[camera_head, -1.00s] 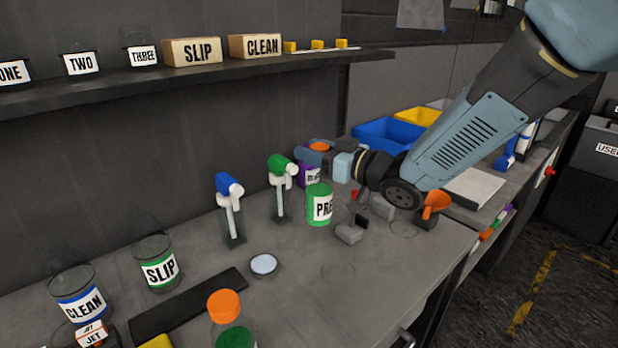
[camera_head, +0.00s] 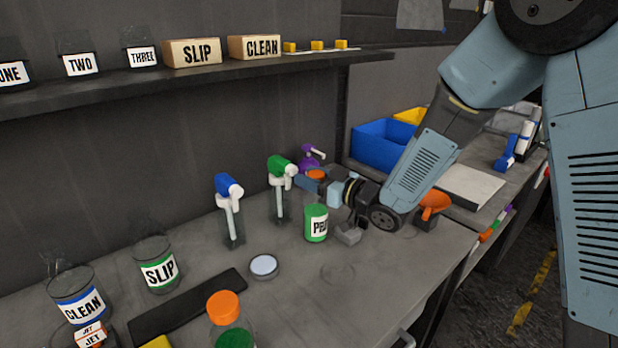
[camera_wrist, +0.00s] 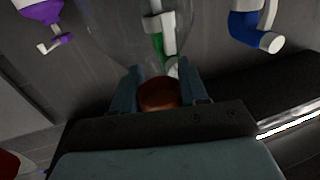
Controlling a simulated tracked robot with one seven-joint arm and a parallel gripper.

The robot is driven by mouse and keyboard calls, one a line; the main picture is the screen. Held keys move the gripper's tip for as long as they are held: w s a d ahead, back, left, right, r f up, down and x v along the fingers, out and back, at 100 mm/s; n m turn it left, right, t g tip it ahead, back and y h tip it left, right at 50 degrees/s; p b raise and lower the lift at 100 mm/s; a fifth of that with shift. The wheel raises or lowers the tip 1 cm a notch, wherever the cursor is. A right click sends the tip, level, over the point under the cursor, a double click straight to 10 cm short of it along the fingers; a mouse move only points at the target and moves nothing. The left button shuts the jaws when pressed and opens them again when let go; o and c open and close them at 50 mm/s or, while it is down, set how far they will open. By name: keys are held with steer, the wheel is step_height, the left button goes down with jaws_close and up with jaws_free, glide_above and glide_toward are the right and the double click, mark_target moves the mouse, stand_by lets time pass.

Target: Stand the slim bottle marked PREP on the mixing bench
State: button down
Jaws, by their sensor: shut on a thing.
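The PREP bottle (camera_head: 316,223) has a green band with a white label, only partly readable, and an orange cap (camera_head: 316,174) at its top. My gripper (camera_head: 318,183) is shut around the bottle at the cap end. In the wrist view the brownish cap (camera_wrist: 158,95) sits between the two blue-grey fingers. The bottle looks roughly upright, low over the grey mixing bench (camera_head: 330,290). I cannot tell whether its base touches the bench top.
A green pump (camera_head: 281,168) and a blue pump (camera_head: 229,188) stand left of the bottle, and a purple pump (camera_head: 309,158) behind.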

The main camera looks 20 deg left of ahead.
steer(key=c, duration=0.6)
jaws_free()
steer(key=shift+d, duration=0.1)
steer(key=v, duration=1.2)
